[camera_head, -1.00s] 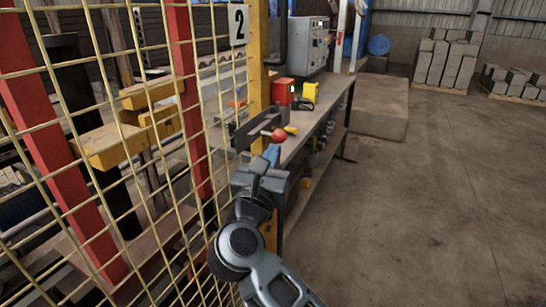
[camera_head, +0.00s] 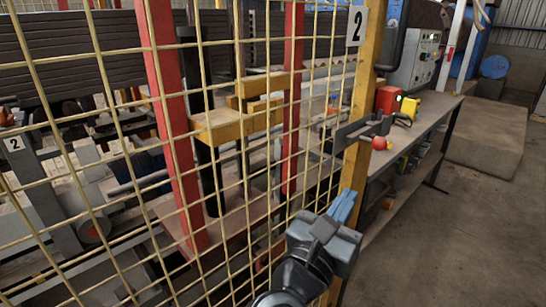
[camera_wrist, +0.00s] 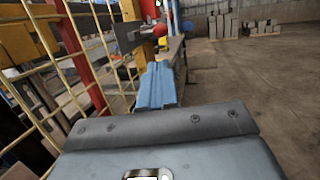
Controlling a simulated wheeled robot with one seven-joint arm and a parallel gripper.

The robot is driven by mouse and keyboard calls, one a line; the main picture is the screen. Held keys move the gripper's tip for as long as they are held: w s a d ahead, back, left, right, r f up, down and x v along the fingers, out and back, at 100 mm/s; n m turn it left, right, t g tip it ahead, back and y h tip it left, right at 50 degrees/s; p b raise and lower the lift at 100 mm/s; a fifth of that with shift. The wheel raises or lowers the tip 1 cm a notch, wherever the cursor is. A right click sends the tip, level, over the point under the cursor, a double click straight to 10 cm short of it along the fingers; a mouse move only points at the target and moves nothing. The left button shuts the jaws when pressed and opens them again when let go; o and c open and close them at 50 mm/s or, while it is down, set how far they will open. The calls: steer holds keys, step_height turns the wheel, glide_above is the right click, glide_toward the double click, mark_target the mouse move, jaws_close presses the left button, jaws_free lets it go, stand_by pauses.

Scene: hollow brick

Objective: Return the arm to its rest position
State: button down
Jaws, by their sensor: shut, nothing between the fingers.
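My gripper (camera_head: 344,206) is at the lower middle of the head view, in front of the yellow wire fence and the yellow post. Its blue fingers are together with nothing between them. The fingers also show in the wrist view (camera_wrist: 156,86), pointing forward toward the workbench. My arm is bent, with the gripper raised well above the floor. I cannot tell from these views whether the fingers touch the fence; they look close to it.
The yellow wire fence (camera_head: 100,52) fills the left and middle. Open concrete floor (camera_head: 470,235) lies to the right.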

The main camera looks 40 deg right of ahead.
steer(key=s+a+n+t+y+p, duration=0.1)
steer(key=s+a+n+t+y, duration=0.35)
steer(key=n+t, duration=0.65)
steer(key=s+a+n+t+y+p, duration=0.1)
steer(key=s+a+n+t+y, duration=0.35)
steer(key=n, duration=1.35)
steer(key=s+a+f+n+g+y, duration=0.2)
steer(key=s+f+n+y, duration=0.2)
steer(key=n, duration=0.7)
steer(key=s+a+f+n+g+y, duration=0.3)
steer(key=s+n+y, duration=0.3)
steer(key=s+n, duration=0.3)
steer(key=shift+s+f+n+y+p, duration=0.15)
steer(key=shift+f+n+y+p, duration=0.2)
steer(key=shift+f+n, duration=0.7)
steer(key=shift+d+r, duration=0.2)
